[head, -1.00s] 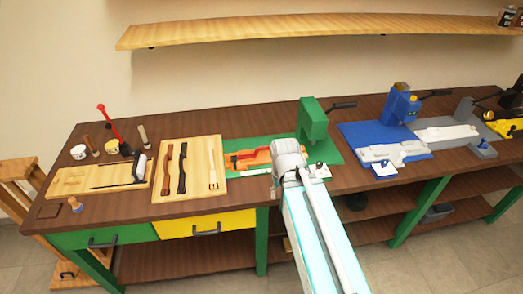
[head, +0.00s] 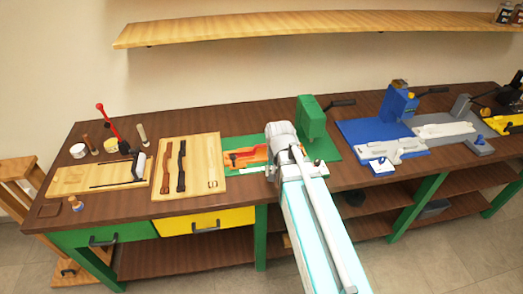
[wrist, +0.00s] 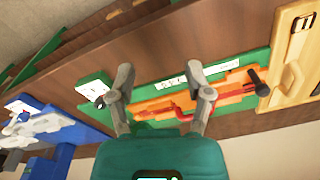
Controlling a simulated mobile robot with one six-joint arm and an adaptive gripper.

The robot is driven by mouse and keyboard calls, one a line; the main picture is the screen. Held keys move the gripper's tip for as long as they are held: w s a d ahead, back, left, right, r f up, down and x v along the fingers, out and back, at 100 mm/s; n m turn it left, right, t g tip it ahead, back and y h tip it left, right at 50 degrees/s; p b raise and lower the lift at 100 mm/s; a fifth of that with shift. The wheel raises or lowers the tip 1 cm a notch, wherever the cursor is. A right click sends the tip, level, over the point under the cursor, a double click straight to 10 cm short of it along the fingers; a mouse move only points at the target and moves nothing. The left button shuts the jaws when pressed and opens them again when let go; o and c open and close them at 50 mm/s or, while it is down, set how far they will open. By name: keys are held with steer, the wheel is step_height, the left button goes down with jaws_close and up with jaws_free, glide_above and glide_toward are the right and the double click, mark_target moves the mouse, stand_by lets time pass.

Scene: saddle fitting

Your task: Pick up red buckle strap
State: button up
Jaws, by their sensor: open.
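The red buckle strap (wrist: 184,114) lies along the orange fixture (wrist: 233,98) on a green base plate. It is thin and partly hidden by my right finger in the wrist view. In the head view the orange fixture (head: 240,159) shows beside my wrist, which covers its right part. My gripper (wrist: 166,84) is open, with its two fingers spread above the green plate. The right finger overlaps the strap in the picture; I cannot tell whether it touches it.
A green press (head: 311,118) stands just behind my wrist. A black-handled lever (wrist: 258,80) sits at the fixture's end. A wooden board (head: 200,150) with two dark straps lies to the left. A blue press (head: 398,103) stands to the right.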

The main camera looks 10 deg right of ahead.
mark_target(263, 145)
steer(key=w+r+m+p, duration=0.2)
steer(key=w+m, duration=0.5)
steer(key=w, duration=0.3)
steer(key=w+r+m+t+p, duration=0.1)
steer(key=w+r+m+p, duration=0.1)
steer(key=w+m, duration=0.5)
steer(key=w+r, duration=0.1)
steer(key=w, duration=0.2)
steer(key=shift+w+a+t, duration=0.3)
steer(key=shift+w+a, duration=0.05)
steer(key=f+b, duration=0.2)
steer(key=w+f+b, duration=0.1)
steer(key=f+b, duration=0.5)
steer(key=shift+w+f, duration=0.15)
steer(key=shift+w, duration=0.15)
steer(key=shift+w+d+f+b, duration=0.1)
steer(key=shift+w+f+b, duration=0.1)
steer(key=shift+f+b, duration=1.1)
steer(key=shift+w+d+f+b, duration=0.1)
steer(key=shift+w+f+b, duration=0.05)
steer(key=shift+f+b, duration=1.1)
steer(key=shift+c, duration=0.2)
